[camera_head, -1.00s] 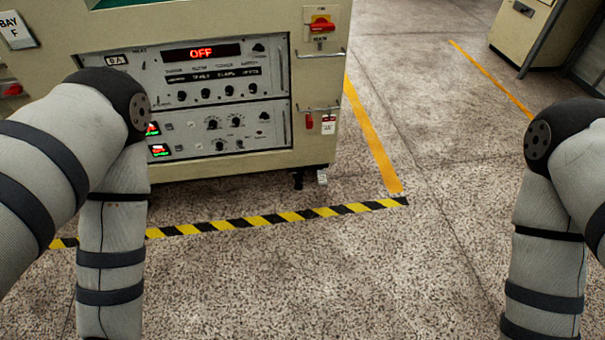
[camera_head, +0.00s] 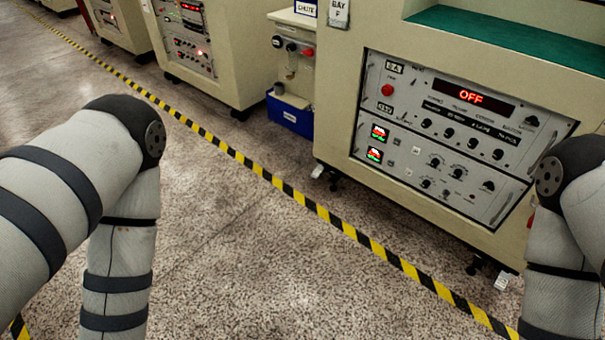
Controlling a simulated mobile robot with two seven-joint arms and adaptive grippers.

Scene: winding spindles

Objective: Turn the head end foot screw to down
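The bay F machine (camera_head: 345,110) stands at the right in the head view, its panel display (camera_head: 471,97) reading OFF. Under its left corner are a dark foot (camera_head: 335,184) and a small pale tag or plate (camera_head: 319,170). Under its right front are another dark foot (camera_head: 474,267) and a pale tag (camera_head: 503,281), close to my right arm. I cannot tell which foot has the head end screw, nor how any screw is set. My two arms show at the left and right edges. Both grippers are out of the picture.
Yellow-black floor tape (camera_head: 345,226) runs diagonally in front of the machines. A blue bin (camera_head: 290,112) stands in the gap left of the bay F machine, under a chute unit (camera_head: 292,55). Another machine (camera_head: 240,60) stands further left. The speckled floor before the tape is clear.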

